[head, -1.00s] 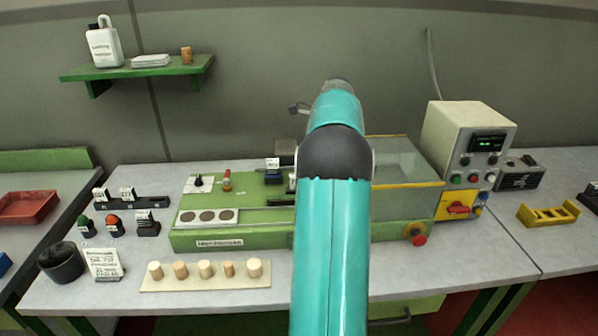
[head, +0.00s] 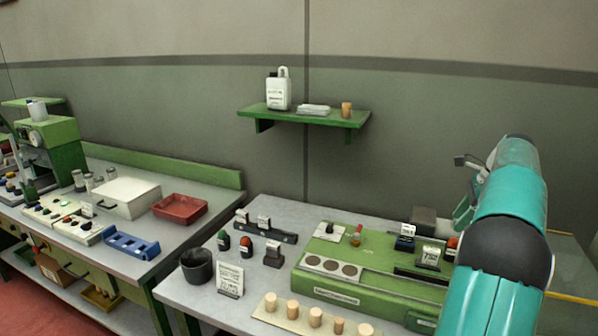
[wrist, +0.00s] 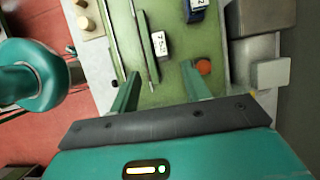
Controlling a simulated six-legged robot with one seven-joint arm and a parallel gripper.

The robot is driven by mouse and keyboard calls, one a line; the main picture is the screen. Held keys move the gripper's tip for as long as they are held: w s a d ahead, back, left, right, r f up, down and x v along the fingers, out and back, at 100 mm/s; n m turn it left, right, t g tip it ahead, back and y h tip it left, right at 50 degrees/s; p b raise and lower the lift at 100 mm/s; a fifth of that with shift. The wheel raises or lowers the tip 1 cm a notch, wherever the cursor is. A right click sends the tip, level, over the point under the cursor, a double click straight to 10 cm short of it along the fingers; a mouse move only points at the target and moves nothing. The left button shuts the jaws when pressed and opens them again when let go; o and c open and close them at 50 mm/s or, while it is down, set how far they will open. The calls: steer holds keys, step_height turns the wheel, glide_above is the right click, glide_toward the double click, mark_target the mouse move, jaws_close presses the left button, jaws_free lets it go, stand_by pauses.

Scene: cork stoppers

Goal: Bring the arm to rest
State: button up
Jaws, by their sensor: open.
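My gripper (wrist: 159,92) shows in the wrist view with its two green fingers well apart and nothing between them. It hangs over the green machine (wrist: 175,68), close to a small white number tag (wrist: 160,44) and a red-orange knob (wrist: 203,67). In the head view my teal arm is raised at the right, and the gripper (head: 462,212) is partly hidden behind it, above the green machine (head: 372,268). Whether the fingers touch anything cannot be told.
A row of corks stands on a pale board (head: 262,311) at the front of the table. A dark cup (head: 197,267) is left of it. A green shelf (head: 290,116) hangs on the wall. A second bench with a red tray (head: 180,208) and blue rack (head: 131,246) stands left.

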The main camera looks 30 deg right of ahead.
steer(key=w+a+r+n+h, duration=0.15)
steer(key=a+n, duration=0.25)
steer(key=a, duration=0.6)
steer(key=w+a+r+n, duration=0.1)
steer(key=a+r+n, duration=0.25)
steer(key=a, duration=0.65)
steer(key=w+a+r+n, duration=0.15)
steer(key=a+n, duration=0.35)
steer(key=a, duration=0.5)
steer(key=s+a+f+n, duration=0.3)
steer(key=s+a+n, duration=0.1)
steer(key=a, duration=0.3)
steer(key=s+a+f+n+t+h, duration=0.1)
steer(key=s+a+f+n, duration=0.2)
steer(key=s+a+n, duration=0.2)
steer(key=s+a+f+n+t, duration=0.1)
steer(key=s+a+f+n, duration=0.2)
steer(key=a, duration=0.7)
steer(key=s+n, duration=0.2)
steer(key=n, duration=0.1)
steer(key=shift+f, duration=0.4)
